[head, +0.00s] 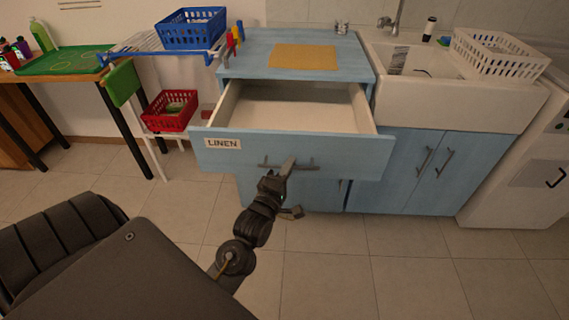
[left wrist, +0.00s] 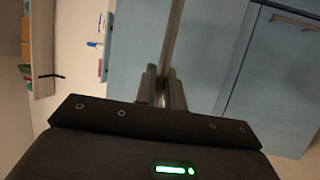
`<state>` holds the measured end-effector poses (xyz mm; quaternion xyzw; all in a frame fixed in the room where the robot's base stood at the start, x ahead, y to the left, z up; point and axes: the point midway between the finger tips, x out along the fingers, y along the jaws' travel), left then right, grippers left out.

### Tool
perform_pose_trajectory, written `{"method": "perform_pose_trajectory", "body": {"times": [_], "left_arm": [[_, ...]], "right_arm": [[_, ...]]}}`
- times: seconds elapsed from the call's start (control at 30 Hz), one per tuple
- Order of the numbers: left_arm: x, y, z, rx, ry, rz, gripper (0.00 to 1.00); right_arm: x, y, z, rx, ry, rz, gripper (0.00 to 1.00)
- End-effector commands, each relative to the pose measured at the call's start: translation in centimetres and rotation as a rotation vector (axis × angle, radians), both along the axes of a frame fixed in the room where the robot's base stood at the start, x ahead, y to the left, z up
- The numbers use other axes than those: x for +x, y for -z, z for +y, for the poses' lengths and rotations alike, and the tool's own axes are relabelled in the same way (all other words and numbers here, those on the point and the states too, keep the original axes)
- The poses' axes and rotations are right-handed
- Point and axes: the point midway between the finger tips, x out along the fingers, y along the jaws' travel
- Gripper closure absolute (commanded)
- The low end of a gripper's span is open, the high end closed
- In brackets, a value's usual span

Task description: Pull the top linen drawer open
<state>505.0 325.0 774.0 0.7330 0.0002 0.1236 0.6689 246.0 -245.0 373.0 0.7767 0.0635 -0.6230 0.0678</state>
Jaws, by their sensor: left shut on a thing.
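The top linen drawer (head: 340,152) of the blue cabinet is pulled well out, and its white, empty inside shows in the head view. Its front carries a label reading LINEN and a dark bar handle (head: 306,165). My left gripper (head: 286,168) is shut on the handle near its middle. In the left wrist view, the two fingers (left wrist: 161,85) close around the handle bar (left wrist: 173,40), with the blue front behind. My right gripper is not in view.
A yellow mat (head: 304,57) lies on the cabinet top. A white sink (head: 440,95) with a basket (head: 500,53) stands at right. A drying rack with a blue basket (head: 191,28) and a red basket (head: 170,110) stand at left.

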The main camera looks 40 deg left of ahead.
Motion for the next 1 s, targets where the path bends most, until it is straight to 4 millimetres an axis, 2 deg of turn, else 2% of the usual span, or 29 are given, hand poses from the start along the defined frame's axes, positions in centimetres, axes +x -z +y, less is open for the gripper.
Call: {"method": "perform_pose_trajectory", "body": {"times": [0.03, 0.07, 0.2, 0.47, 0.57, 0.67, 1.0], "left_arm": [[0.0, 0.1, 0.0, -0.001, -0.001, 0.002, 1.00], [0.0, 0.1, 0.0, -0.001, -0.001, 0.002, 0.85], [-0.1, 0.1, 0.1, -0.001, -0.002, 0.002, 0.68], [-0.1, 0.1, 0.1, -0.001, -0.002, 0.001, 0.68], [-0.7, 0.3, 0.0, -0.001, -0.001, 0.003, 0.68], [-2.1, 0.6, -0.3, -0.002, -0.001, 0.005, 0.68], [-8.4, 1.8, -1.3, -0.001, -0.002, 0.006, 0.68]], "right_arm": [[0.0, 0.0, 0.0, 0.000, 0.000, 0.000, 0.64], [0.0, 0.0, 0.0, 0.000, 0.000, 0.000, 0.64], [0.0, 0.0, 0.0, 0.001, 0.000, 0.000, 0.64], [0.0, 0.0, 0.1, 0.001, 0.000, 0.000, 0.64], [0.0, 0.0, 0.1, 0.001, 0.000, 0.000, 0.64], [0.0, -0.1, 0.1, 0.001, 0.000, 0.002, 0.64], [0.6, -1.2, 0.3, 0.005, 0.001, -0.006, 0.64]]}}
